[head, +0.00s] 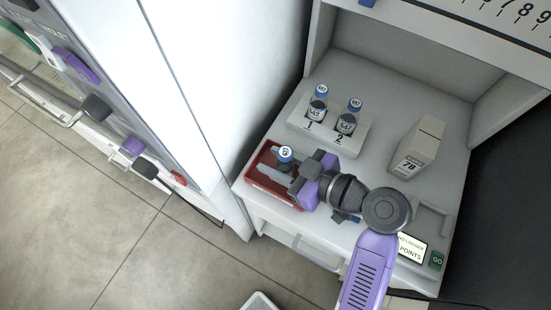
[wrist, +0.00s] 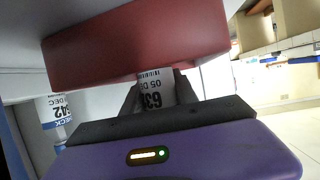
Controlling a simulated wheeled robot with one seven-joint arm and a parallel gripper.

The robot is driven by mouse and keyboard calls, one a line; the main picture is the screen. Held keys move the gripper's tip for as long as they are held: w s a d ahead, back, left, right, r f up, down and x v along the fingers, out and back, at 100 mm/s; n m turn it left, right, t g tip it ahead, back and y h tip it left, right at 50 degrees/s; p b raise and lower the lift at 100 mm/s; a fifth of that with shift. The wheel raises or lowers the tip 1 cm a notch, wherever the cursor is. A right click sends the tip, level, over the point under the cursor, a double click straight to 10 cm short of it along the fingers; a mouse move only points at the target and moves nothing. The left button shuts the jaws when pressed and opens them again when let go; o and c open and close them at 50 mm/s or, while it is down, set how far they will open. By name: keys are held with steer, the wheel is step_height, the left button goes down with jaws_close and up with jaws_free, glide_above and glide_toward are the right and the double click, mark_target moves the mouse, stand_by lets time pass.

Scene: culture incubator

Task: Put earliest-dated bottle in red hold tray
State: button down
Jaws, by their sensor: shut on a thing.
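The red tray (head: 261,186) sits at the front left corner of the grey shelf. My gripper (head: 285,168) is shut on a blue-capped bottle (head: 286,153), upright over the tray's back part. Two other blue-capped bottles, one at slot 1 (head: 317,107) and one at slot 2 (head: 347,120), stand in a white rack.
The white rack (head: 329,138) stands behind the tray. A pale box marked 78 (head: 418,148) stands on the right. A tall white wall (head: 215,75) rises left of the tray.

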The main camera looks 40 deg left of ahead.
steer(key=shift+f, duration=0.2)
steer(key=c, duration=0.9)
jaws_free()
steer(key=shift+c, duration=0.2)
steer(key=shift+r, duration=0.2)
steer(key=b+v, duration=0.1)
steer(key=v, duration=1.1)
steer(key=shift+f, duration=0.1)
